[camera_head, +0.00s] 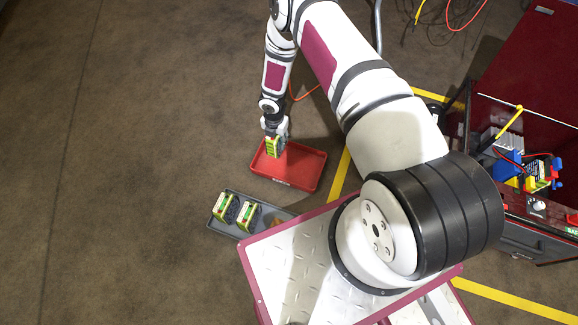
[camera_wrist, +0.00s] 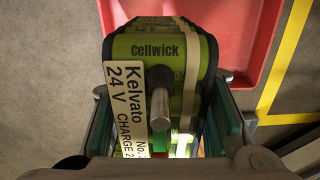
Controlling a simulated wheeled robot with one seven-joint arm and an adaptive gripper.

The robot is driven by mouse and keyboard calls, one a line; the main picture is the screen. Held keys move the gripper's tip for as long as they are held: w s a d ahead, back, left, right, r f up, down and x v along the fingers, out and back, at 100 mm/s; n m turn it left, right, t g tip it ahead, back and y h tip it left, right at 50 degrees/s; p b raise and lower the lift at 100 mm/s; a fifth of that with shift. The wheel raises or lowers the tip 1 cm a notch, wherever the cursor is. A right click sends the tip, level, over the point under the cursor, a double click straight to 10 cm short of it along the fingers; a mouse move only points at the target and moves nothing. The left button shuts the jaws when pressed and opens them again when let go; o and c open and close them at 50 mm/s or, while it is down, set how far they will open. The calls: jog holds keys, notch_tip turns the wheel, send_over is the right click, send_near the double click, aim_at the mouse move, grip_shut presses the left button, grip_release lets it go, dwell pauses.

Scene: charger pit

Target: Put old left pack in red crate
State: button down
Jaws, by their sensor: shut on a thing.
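My gripper (camera_head: 275,134) is shut on a green battery pack (camera_head: 273,147) and holds it over the left part of the red crate (camera_head: 305,168). In the wrist view the pack (camera_wrist: 135,48) reads "Cellwick", with a white label marked "Kelvato 24 V" and a pale strap around it. The gripper fingers (camera_wrist: 160,125) stand on both sides of the pack. The red crate's floor (camera_wrist: 240,35) shows behind it. The crate looks otherwise empty. I cannot tell whether the pack touches the crate floor.
A grey tray (camera_head: 222,227) with two green-and-white packs (camera_head: 223,204) (camera_head: 246,214) lies on the floor in front of the crate. A dark red cart (camera_head: 527,70) with a blue-and-yellow device stands at the right. Yellow floor lines (camera_head: 340,175) run beside the crate. The floor at left is clear.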

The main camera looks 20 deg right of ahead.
jog(key=shift+f, duration=0.6)
jog(key=shift+f+b, duration=2.4)
jog(key=shift+f, duration=2.3)
jog(key=shift+f, duration=0.1)
jog(key=c, duration=0.9)
grip_release()
jog(key=shift+s, duration=0.15)
jog(key=shift+c, duration=0.2)
jog(key=r+p, duration=0.2)
jog(key=r, duration=0.4)
jog(key=r+p, duration=0.3)
jog(key=r, duration=0.3)
jog(key=shift+s+a+r, duration=0.1)
jog(key=shift+a+r, duration=0.05)
jog(key=shift+a, duration=0.05)
